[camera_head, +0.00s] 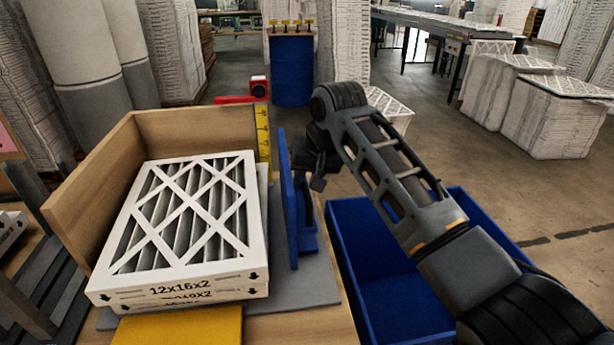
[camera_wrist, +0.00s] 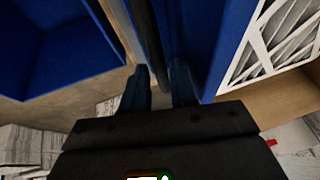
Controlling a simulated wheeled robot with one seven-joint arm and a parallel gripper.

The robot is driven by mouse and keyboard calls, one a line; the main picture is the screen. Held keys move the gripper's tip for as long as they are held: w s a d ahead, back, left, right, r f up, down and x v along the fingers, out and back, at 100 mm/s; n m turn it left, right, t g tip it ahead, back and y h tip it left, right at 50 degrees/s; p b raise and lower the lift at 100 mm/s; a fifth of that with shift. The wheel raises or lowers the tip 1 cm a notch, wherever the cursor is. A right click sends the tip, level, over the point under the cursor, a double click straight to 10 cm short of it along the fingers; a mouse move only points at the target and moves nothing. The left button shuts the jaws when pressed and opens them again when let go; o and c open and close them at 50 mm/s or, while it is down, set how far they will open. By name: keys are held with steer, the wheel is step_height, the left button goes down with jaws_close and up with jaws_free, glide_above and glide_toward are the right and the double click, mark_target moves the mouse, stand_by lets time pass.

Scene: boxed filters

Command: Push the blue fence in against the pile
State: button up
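The pile of white-framed 12x16x2 filters (camera_head: 190,215) sits in the wooden corner stop, and part of it shows in the wrist view (camera_wrist: 285,35). The upright blue fence (camera_head: 290,205) stands to the right of the pile, with a narrow strip of grey between them. The fence also shows in the wrist view (camera_wrist: 206,40), between my gripper and the pile. My gripper (camera_head: 318,170) is on the fence's outer, right side, near its far end. In the wrist view its two fingers (camera_wrist: 160,75) are apart with nothing visibly held. Whether they touch the fence is unclear.
The wooden back wall (camera_head: 190,128) carries a yellow scale (camera_head: 263,135) at its right end. A blue bin (camera_head: 375,270) stands right of the bench, under my arm. A yellow plate (camera_head: 180,328) lies at the front of the pile.

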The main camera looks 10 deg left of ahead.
steer(key=shift+c, duration=0.2)
jaws_close()
stand_by(0.3)
steer(key=shift+a, duration=0.1)
steer(key=s+a, duration=0.2)
steer(key=a, duration=0.5)
steer(key=shift+s+a, duration=0.15)
steer(key=shift+a, duration=0.05)
steer(key=shift+o, duration=0.2)
jaws_free()
steer(key=shift+a, duration=0.15)
steer(key=shift+r, duration=0.1)
